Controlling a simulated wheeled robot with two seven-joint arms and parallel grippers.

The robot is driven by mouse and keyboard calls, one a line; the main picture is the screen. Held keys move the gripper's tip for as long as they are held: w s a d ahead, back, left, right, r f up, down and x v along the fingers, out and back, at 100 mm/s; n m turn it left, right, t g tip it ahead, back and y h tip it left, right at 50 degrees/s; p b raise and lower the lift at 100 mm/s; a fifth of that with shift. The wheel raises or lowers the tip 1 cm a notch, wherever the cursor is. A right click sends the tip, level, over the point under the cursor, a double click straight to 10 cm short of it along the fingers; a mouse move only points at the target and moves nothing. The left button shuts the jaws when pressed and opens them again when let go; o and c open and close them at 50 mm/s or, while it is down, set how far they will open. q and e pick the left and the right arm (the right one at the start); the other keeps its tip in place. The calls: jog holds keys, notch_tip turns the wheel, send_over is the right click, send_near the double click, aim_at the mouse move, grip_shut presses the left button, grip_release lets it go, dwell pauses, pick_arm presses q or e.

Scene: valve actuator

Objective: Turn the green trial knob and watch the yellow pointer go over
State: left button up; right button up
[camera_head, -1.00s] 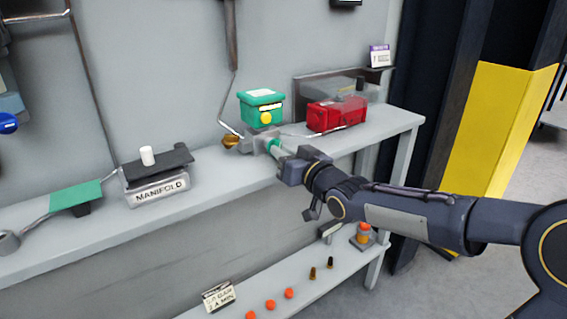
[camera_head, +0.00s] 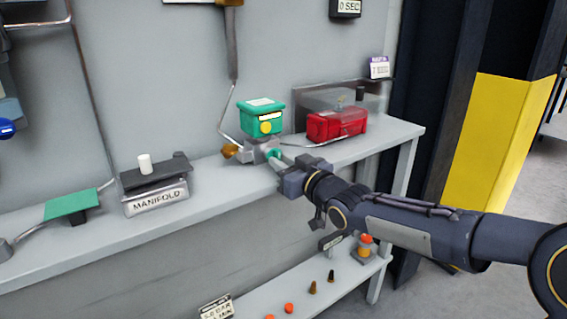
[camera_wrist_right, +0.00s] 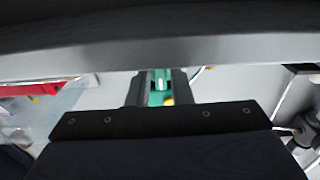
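The green trial knob (camera_head: 273,154) sticks out from the grey block below the green actuator box (camera_head: 262,120), on the wall-side shelf. The yellow pointer (camera_head: 265,128) shows on the front of that box. My right gripper (camera_head: 281,160) reaches in from the right, its fingertips at the knob. In the right wrist view, green (camera_wrist_right: 158,84) shows between two dark fingers, with a bit of yellow (camera_wrist_right: 168,101) below. Whether the fingers press on the knob cannot be told. My left gripper is not in view.
A red box (camera_head: 337,125) stands right of the actuator, and the black-topped manifold (camera_head: 155,192) stands to the left. A bent pipe (camera_head: 229,110) runs down the wall near the actuator. A lower shelf (camera_head: 262,292) holds orange caps and small dark plugs.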

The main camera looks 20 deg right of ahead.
jog(key=p+v, duration=0.2)
jog(key=v, duration=0.6)
dwell(0.5)
jog(key=s+d+f+m+g+h, duration=0.55)
jog(key=s+f, duration=0.35)
jog(key=s, duration=0.3)
jog(key=s+a+f+g+y, duration=0.1)
jog(key=s+a+f+g, duration=0.2)
jog(key=s, duration=0.5)
jog(key=s+a+f+g+y, duration=0.1)
jog(key=s+f+g+y, duration=0.15)
jog(key=s+f, duration=0.35)
notch_tip(320, 180, up, 23)
jog(key=s+p, duration=0.2)
jog(key=p, duration=1.9)
jog(key=shift+a+f+p, duration=0.2)
jog(key=shift+a+p, duration=0.1)
jog(key=shift+p, duration=0.1)
